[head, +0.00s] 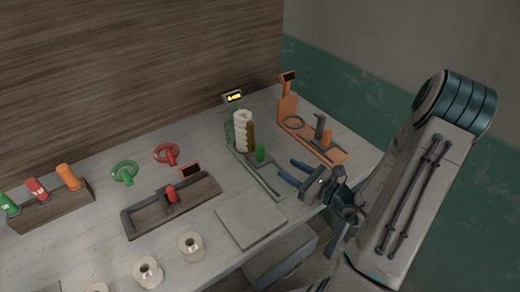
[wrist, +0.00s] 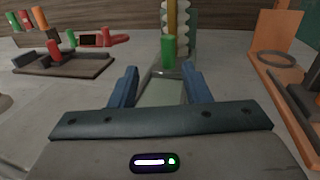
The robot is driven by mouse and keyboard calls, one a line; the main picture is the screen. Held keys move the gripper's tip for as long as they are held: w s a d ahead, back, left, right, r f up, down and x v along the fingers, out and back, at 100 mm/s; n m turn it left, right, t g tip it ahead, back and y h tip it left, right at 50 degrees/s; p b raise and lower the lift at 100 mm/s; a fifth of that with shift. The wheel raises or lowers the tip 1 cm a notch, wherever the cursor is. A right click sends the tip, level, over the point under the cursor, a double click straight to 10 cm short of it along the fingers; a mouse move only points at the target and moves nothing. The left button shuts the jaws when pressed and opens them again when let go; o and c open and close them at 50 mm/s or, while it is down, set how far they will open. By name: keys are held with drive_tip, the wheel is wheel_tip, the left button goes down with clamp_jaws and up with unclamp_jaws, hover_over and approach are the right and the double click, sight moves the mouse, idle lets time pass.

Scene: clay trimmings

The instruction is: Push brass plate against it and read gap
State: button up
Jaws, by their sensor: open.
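The brass plate (head: 251,135) stands upright on a grey-green fixture (head: 269,184), close beside a stack of pale scalloped rings (head: 241,128). I cannot tell whether plate and stack touch. A green knob (head: 260,152) stands on the fixture in front of the plate. In the wrist view the knob (wrist: 168,52) is just ahead of my fingers, with the brass plate (wrist: 172,18) behind it. A small lit yellow display (head: 234,97) tops the fixture; its reading is too small to make out. My gripper (head: 287,167) is open and empty, low over the fixture's front part.
An orange fixture (head: 327,150) stands close on the right. A dark tray with a red knob (head: 171,193), red and green rings, and a wooden rack (head: 55,208) are left. A grey square slab (head: 250,220) and pale rolls (head: 191,246) lie near the front edge.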

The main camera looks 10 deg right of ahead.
sight(263, 151)
drive_tip(key=shift+w+d+f+m+h, duration=0.2)
drive_tip(key=shift+d+m+h, duration=0.1)
drive_tip(key=shift+m, duration=0.1)
drive_tip(key=shift+w+a, duration=0.1)
drive_tip(key=shift+w, duration=0.1)
drive_tip(key=p+x, duration=0.2)
drive_tip(key=x, duration=1.1)
drive_tip(key=shift+w+r, duration=0.15)
